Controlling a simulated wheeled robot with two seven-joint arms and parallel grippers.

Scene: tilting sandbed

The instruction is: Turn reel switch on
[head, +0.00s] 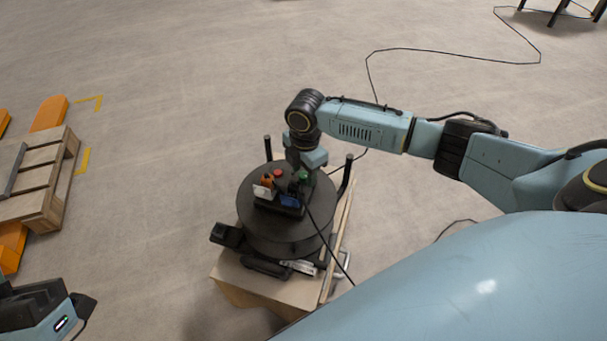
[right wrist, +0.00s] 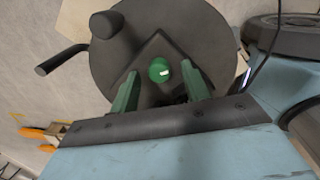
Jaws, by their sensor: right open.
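The dark round cable reel (head: 262,225) stands on a wooden base, with a small control panel (head: 279,201) on top. The panel has a red button (head: 278,172), an orange part and blue sockets. In the right wrist view the reel's dark top (right wrist: 190,25) fills the upper middle, with a round green knob (right wrist: 159,71) on it. My right gripper (right wrist: 159,85) is open, its two green fingers on either side of the knob; contact cannot be told. In the head view the right gripper (head: 305,172) is over the reel's far right side. Part of my left gripper (head: 72,308) shows at lower left.
The wooden base (head: 232,277) carries black posts around the reel. A dark cable runs down the reel's front right. A wooden pallet (head: 40,190) on an orange pallet truck (head: 50,113) is at the left. Open floor lies between it and the reel.

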